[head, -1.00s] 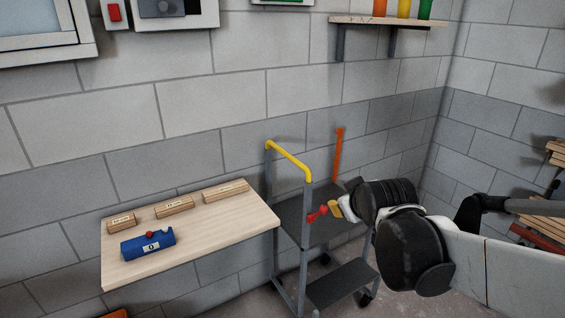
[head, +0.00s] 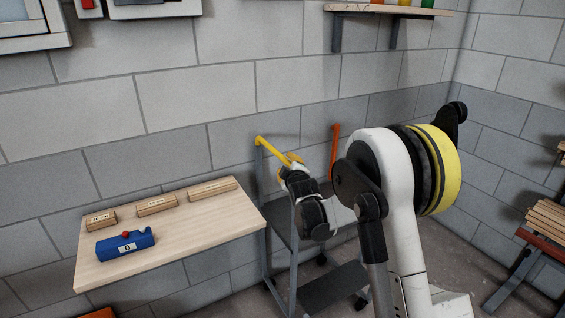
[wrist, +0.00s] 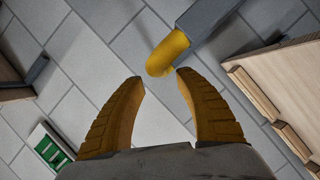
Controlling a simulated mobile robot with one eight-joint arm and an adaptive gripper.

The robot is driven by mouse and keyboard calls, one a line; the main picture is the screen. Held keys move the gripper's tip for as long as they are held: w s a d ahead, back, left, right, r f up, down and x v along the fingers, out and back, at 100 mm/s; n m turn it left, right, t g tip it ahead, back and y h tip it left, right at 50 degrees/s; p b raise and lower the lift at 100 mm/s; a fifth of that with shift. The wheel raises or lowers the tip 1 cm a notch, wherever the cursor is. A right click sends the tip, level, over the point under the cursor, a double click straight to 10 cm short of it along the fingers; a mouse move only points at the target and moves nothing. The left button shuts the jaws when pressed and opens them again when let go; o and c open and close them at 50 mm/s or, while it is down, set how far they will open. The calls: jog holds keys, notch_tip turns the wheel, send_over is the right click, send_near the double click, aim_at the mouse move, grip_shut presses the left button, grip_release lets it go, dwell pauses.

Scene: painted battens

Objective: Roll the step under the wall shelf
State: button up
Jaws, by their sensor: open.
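The rolling step (head: 265,198) has a grey frame, dark treads and a yellow handrail (head: 268,146). It stands against the block wall, just right of the bench. The wall shelf (head: 403,10) is higher up and to the right, on grey brackets. My gripper (head: 290,161) is at the near end of the yellow handrail. In the wrist view my gripper (wrist: 161,77) is open and empty, its two fingers apart. The rounded yellow end of the handrail (wrist: 168,52) lies just beyond the fingertips. My arm hides part of the step's upper tread and right side.
A wooden bench (head: 205,238) on the left bears wooden battens (head: 156,205) and a blue block (head: 125,244). An orange post (head: 335,150) stands upright behind the step. A rack with wooden slats (head: 545,218) is at right. Bare floor (head: 455,258) lies between step and rack.

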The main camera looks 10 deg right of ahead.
aim_at(284, 159)
jog(key=b+x, duration=0.1)
jog(key=x, duration=0.5)
jog(key=shift+w+f, duration=0.1)
grip_shut()
